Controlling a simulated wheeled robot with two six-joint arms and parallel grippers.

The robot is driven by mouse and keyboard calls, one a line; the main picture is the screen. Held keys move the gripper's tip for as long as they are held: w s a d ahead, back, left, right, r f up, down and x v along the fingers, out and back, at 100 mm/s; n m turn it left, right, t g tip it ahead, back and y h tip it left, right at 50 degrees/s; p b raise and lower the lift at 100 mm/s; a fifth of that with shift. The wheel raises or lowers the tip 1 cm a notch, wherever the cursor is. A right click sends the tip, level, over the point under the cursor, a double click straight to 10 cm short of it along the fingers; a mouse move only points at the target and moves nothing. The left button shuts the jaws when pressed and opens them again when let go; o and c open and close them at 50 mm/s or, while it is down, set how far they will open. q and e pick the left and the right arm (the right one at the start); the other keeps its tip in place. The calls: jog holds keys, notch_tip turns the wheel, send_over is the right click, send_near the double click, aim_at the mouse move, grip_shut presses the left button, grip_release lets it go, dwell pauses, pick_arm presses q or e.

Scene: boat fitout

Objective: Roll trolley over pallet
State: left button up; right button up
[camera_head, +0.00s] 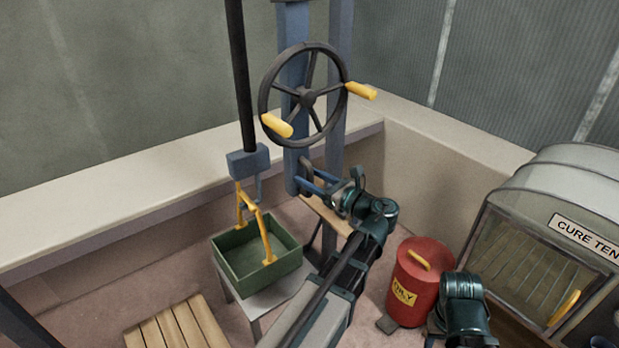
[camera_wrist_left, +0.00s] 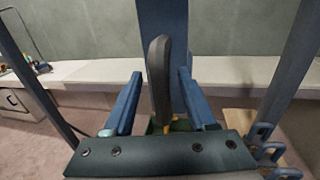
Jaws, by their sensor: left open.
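The pallet (camera_head: 178,326) is a slatted wooden one on the floor at the lower left of the head view. A blue block (camera_head: 249,161), seemingly the trolley, sits at the lower end of a black beam, with a hook below it. A green crate (camera_head: 257,262) with a yellow handle rests on a grey stand, right of the pallet. A dark handwheel (camera_head: 306,93) with two yellow grips is on a blue post. My left gripper (camera_head: 311,178) is open just below the wheel. In the left wrist view a dark upright piece, seemingly the wheel rim (camera_wrist_left: 159,80), stands between its blue fingers.
A red drum (camera_head: 419,283) stands right of my left arm. The cure tent (camera_head: 560,225) fills the right side. A pale ledge (camera_head: 120,217) runs along the back. My right arm shows at the lower right, its gripper out of sight.

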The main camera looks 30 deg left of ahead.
pick_arm(q)
jog(key=shift+a, duration=0.15)
grip_shut()
dwell(1.4)
